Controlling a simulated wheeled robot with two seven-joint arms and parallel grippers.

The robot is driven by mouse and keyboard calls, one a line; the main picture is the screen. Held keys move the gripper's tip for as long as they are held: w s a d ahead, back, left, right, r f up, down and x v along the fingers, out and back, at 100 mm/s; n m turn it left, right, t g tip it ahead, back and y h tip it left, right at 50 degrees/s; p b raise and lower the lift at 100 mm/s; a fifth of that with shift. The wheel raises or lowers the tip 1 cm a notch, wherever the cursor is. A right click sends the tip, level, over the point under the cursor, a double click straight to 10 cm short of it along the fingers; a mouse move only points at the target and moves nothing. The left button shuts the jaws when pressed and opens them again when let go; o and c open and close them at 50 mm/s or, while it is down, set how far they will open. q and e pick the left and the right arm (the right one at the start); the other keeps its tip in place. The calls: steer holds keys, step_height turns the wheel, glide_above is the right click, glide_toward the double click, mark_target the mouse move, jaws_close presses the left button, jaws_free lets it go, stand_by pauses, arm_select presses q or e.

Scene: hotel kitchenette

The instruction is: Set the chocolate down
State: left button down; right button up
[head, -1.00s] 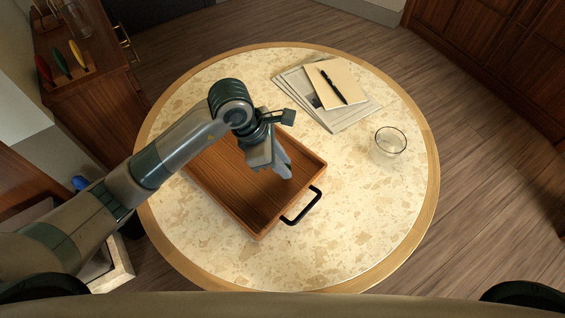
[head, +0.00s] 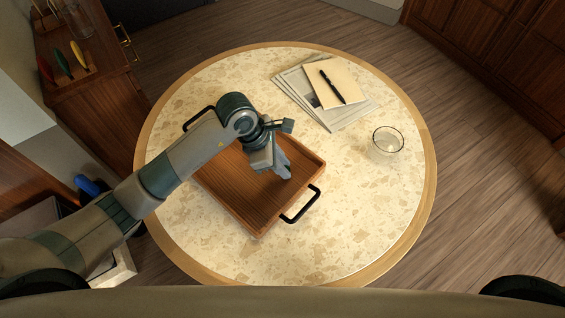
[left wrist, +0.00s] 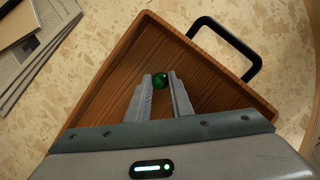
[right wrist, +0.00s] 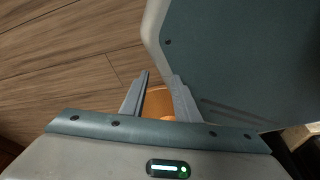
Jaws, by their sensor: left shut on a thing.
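The chocolate (left wrist: 160,81) shows in the left wrist view as a small shiny green piece between my left fingertips. My left gripper (left wrist: 160,77) is shut on it, over the wooden tray. In the head view my left gripper (head: 284,172) points down inside the tray (head: 225,207), near its right side; the chocolate is hidden there. I cannot tell whether the chocolate touches the tray floor. My right gripper (right wrist: 159,76) shows only in the right wrist view, its fingers apart, away from the table.
The round speckled table (head: 350,215) has free room around the tray. A glass (head: 388,141) stands at the right. A notebook (head: 345,78) with a pen (head: 333,87) lies on newspapers (head: 290,85) at the back. The tray has a black handle (head: 301,206). An orange thing (right wrist: 158,103) shows behind my right fingers.

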arm_select(q)
steer(key=shift+f, duration=0.2)
arm_select(e)
steer(key=shift+s+d+f, duration=0.1)
steer(key=shift+s+d, duration=0.15)
steer(key=shift+s, duration=0.65)
